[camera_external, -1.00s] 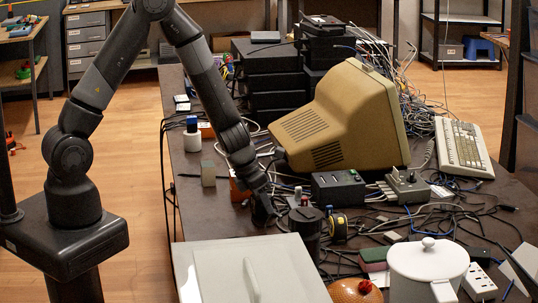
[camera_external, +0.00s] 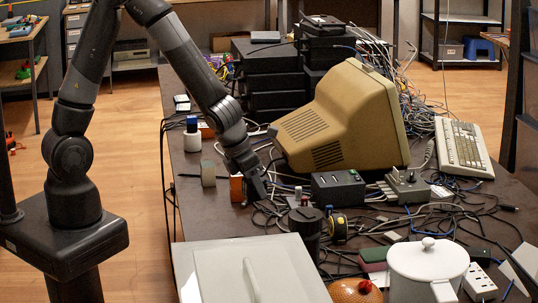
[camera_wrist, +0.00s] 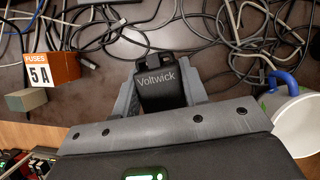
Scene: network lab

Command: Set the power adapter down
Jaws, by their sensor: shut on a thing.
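The power adapter (camera_wrist: 160,88) is a black block with "Voltwick" printed on it, seen in the wrist view. It sits between the two grey fingers of my gripper (camera_wrist: 160,94), which is shut on it. In the external view my gripper (camera_external: 256,191) is low over the left part of the dark table (camera_external: 211,222), beside the orange fuse box. The adapter cannot be told apart from the dark fingers there. I cannot tell whether its underside touches the table.
The orange fuse box (camera_wrist: 55,68) and a small grey-green block (camera_wrist: 25,100) stand left of the adapter in the wrist view. A white mug with a blue handle (camera_wrist: 298,125) is at right. Loose cables (camera_wrist: 235,40) cover much of the table. A beige monitor (camera_external: 345,120) stands behind.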

